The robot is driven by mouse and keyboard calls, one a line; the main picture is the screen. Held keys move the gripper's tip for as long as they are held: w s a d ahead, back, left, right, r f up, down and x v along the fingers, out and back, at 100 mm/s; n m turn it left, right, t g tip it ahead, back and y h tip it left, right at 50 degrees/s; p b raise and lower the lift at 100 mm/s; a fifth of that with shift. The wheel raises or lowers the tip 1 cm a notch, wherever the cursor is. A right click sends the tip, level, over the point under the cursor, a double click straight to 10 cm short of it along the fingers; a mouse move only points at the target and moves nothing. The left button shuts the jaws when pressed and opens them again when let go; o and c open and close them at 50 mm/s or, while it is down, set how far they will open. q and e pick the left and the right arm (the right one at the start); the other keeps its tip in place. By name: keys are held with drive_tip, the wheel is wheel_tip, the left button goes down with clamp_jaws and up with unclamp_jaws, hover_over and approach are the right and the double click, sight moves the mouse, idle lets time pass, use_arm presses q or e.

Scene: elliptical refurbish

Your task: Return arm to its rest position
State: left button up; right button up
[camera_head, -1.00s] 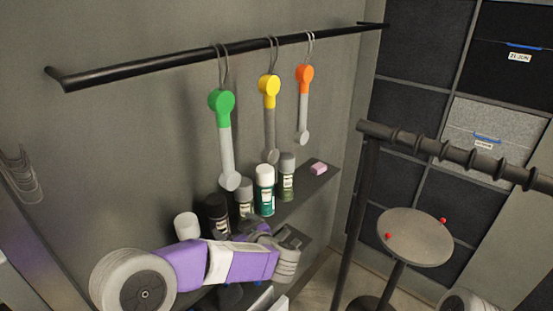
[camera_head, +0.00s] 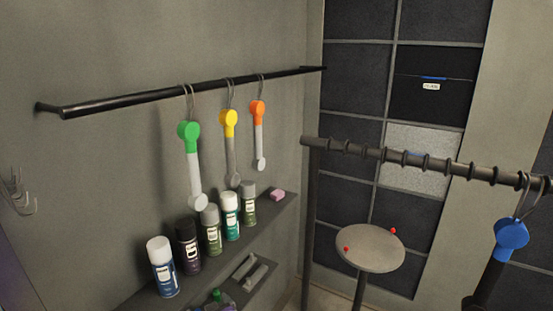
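Neither of my grippers shows in the camera_head view, and no part of my arms can be made out with certainty. A black wall rail (camera_head: 190,92) holds three hanging tools: a green-topped one (camera_head: 191,160), a yellow-topped one (camera_head: 230,140) and an orange-topped one (camera_head: 259,130). A blue-topped tool (camera_head: 510,234) hangs at the right from a dark ridged bar (camera_head: 415,160).
Several spray cans stand on a wall shelf (camera_head: 272,208), including a blue and white can (camera_head: 162,268), with a pink block (camera_head: 277,194) at the far end. A lower shelf holds a grey tray (camera_head: 248,272). A round stool-like disc (camera_head: 370,247) carries red balls.

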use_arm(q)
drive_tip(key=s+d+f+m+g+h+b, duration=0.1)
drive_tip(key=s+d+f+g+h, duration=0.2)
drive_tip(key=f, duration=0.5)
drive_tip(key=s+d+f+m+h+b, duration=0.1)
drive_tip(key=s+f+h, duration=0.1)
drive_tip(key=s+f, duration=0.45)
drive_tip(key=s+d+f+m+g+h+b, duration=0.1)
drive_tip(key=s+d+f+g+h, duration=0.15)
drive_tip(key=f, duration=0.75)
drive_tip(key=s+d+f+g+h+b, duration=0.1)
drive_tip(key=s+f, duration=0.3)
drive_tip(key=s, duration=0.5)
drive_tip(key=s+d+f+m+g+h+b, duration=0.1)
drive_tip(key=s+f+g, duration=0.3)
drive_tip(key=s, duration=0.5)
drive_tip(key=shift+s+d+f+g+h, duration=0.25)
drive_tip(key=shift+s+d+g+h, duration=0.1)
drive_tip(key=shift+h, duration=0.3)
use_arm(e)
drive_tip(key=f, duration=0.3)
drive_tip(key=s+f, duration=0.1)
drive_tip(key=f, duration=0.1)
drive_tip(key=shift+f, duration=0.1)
use_arm(q)
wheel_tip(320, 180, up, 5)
drive_tip(key=p, duration=0.5)
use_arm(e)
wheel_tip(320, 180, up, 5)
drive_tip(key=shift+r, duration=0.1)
